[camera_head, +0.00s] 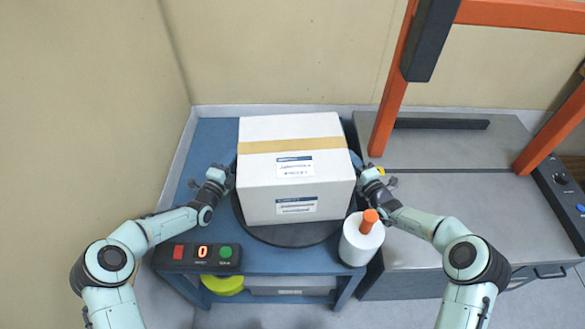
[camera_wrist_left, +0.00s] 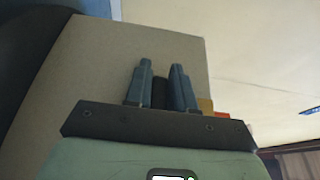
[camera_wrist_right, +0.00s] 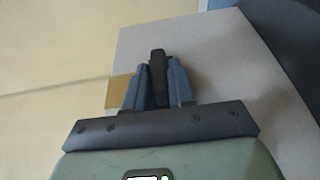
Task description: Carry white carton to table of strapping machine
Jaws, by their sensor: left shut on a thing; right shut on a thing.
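The white carton (camera_head: 292,190) sits upright on a dark round turntable (camera_head: 245,225) on the blue table. Tan tape crosses its top, and labels show on its top and front. My left gripper (camera_head: 228,177) is at the carton's left side and my right gripper (camera_head: 364,172) at its right side. In the left wrist view the jaws (camera_wrist_left: 160,80) are shut on a dark piece at the carton's side (camera_wrist_left: 100,75). The right wrist view shows the right jaws (camera_wrist_right: 157,80) likewise against the carton (camera_wrist_right: 225,75). The strapping machine's table (camera_head: 450,210) is grey and stands to the right.
An orange frame (camera_head: 390,115) rises over the machine's table, which has a wide bare top. A white roll with an orange handle (camera_head: 361,243) stands at the blue table's front right corner. A button box (camera_head: 198,257) is at its front left. Walls close off the back and left.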

